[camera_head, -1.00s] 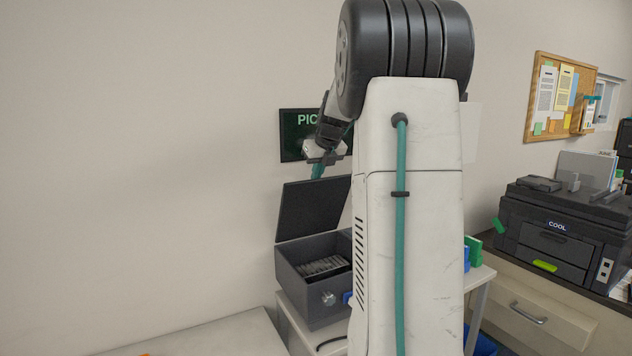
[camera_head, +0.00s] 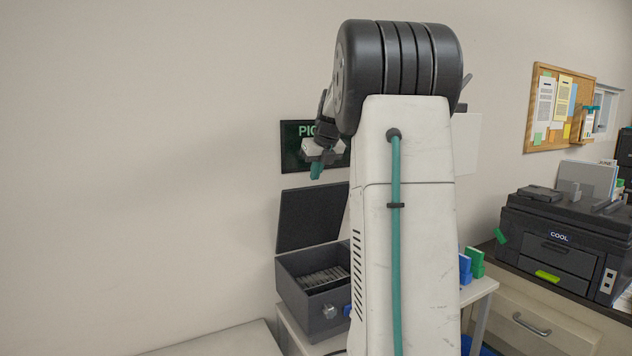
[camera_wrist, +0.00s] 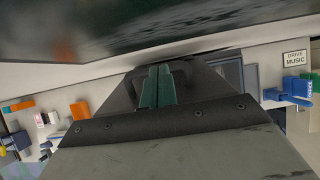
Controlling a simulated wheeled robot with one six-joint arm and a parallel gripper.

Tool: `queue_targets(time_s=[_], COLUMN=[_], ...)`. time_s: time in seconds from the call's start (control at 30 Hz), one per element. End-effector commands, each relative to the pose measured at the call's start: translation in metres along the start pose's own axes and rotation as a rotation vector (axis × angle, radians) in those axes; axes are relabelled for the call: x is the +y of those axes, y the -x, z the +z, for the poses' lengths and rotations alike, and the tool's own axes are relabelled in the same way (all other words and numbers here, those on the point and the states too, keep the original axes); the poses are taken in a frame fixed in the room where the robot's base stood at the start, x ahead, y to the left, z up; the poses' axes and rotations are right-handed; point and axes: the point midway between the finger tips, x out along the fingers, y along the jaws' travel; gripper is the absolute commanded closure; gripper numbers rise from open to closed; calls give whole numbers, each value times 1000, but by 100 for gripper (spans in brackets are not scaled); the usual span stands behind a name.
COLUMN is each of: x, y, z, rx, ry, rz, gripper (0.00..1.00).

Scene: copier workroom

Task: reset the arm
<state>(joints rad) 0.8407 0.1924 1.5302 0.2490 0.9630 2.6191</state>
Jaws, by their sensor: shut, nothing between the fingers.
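My gripper (camera_head: 316,170) shows in the head view left of my upright arm column, in front of a dark wall sign and above the open box. Its teal fingers point down. In the wrist view the two teal fingers (camera_wrist: 157,87) lie side by side, shut with nothing between them. My arm is folded, with its big black joint at the top of the head view and the white link hiding what is behind it.
A dark grey box (camera_head: 315,290) with raised lid stands on a small white table (camera_head: 478,288). Blue and green items (camera_head: 474,262) stand on its right. A black printer (camera_head: 560,240) sits on a counter at right. The wall at left is bare.

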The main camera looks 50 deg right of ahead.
Motion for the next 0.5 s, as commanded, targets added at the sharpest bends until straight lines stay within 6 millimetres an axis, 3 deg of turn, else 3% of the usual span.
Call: queue_targets(time_s=[0.23,0.5], x=[5,8], y=[41,60], z=[27,38], rx=[-4,-1], ry=[6,8], rz=[2,4], gripper=[100,100])
